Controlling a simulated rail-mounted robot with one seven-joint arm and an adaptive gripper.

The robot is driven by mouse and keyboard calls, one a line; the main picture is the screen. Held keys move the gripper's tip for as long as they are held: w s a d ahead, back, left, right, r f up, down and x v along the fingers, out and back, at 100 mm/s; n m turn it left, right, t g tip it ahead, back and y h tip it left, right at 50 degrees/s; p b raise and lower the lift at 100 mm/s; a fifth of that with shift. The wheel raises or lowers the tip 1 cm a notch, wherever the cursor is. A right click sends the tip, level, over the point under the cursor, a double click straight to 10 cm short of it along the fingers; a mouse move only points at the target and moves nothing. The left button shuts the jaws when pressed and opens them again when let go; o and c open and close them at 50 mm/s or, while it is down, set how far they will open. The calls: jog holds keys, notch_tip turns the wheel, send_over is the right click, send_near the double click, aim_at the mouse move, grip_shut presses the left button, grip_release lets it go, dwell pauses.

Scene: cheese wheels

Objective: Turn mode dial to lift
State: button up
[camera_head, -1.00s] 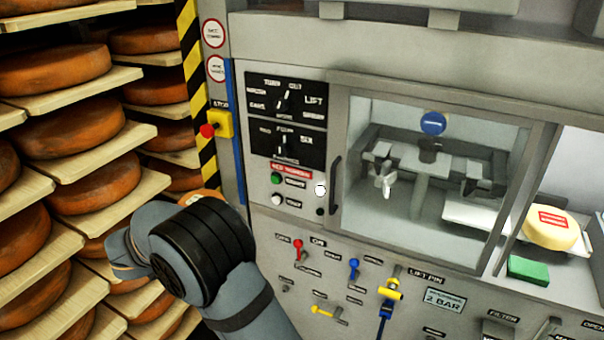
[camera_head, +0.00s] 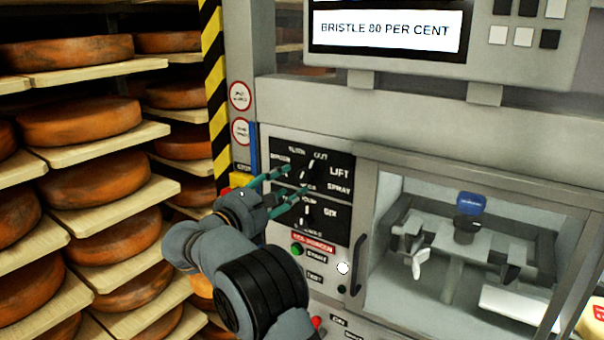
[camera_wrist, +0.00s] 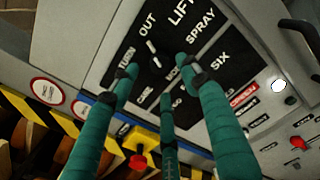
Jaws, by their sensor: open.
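The mode dial (camera_head: 308,168) is a black knob with a white line on the upper black panel, ringed by labels including TURN, OUT, LIFT and SPRAY. It also shows in the wrist view (camera_wrist: 154,54). Its white line leans toward OUT, not LIFT; which end is the pointer is hard to tell. My gripper (camera_head: 297,180) is open and empty, its green fingers with dark tips reaching toward the panel. In the wrist view my fingertips (camera_wrist: 158,74) spread around the space just below the dial. Whether any tip touches the panel cannot be told.
A second dial (camera_head: 306,214) sits just below, with a green button (camera_head: 297,249) under it. A door handle (camera_head: 358,265) and glazed chamber lie to the right. A yellow box with a red button (camera_wrist: 138,161) is left of the panel. Cheese shelves (camera_head: 110,215) fill the left.

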aim_at(302, 176)
jog(key=p+x, duration=0.2)
jog(key=x, duration=0.4)
jog(key=shift+w, duration=0.25)
jog(key=shift+d, duration=0.1)
jog(key=shift+c, duration=1)
jog(key=c, duration=0.9)
